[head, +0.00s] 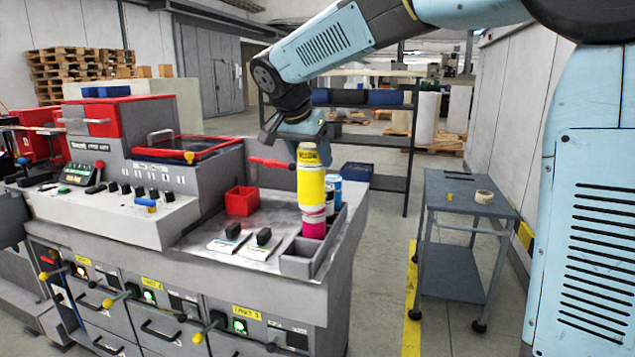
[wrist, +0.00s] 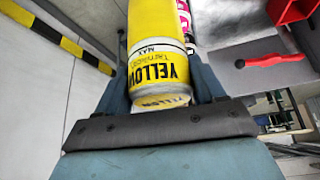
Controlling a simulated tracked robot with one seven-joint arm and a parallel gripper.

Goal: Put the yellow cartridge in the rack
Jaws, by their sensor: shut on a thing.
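The yellow cartridge (head: 311,184) is upright over the grey rack (head: 297,267) at the right end of the machine top. My gripper (head: 303,135) is shut on its upper part, and the fingers flank it in the wrist view (wrist: 160,88). The label "YELLOW" (wrist: 162,72) is readable there. The magenta cartridge (head: 314,227) stands in the rack directly below the yellow one in the picture. A cyan cartridge (head: 334,183) shows behind. The yellow cartridge's lower end overlaps the magenta one in view; I cannot tell the gap between them. The front rack compartment appears empty.
A red bin (head: 242,200) and a red-handled tool (head: 270,163) are near the rack. Two black-knobbed plates (head: 263,238) lie left of it. A grey cart (head: 470,192) with a tape roll (head: 484,197) stands right, with clear floor between.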

